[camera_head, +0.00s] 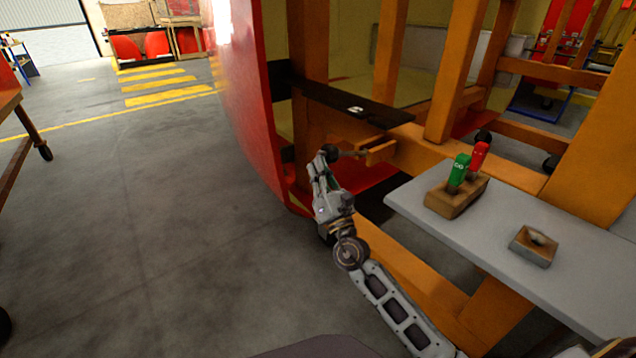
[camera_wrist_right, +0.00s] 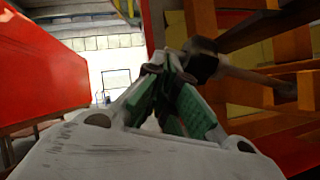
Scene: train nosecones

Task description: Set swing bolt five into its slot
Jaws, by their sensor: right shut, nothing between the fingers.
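A swing bolt with a round black knob (camera_head: 331,152) sticks out to the left from a wooden bracket (camera_head: 380,152) on the orange frame beside the red nosecone (camera_head: 244,100). In the right wrist view the black knob (camera_wrist_right: 201,58) is at the upper middle, and its shaft runs right to the slotted wooden bracket (camera_wrist_right: 306,88). The shaft appears to lie at the slot; I cannot tell how deep it sits. My right gripper (camera_head: 321,158) is beside the knob. Its green-padded fingertips (camera_wrist_right: 168,66) are together, empty, just left of the knob. My left gripper is out of view.
A grey shelf (camera_head: 490,235) at right carries a wooden block (camera_head: 455,197) with a green tool (camera_head: 459,170) and a red tool (camera_head: 480,155), and a small wooden box (camera_head: 533,247). Orange beams (camera_head: 455,70) crowd the right side. The floor (camera_head: 130,220) at left is clear.

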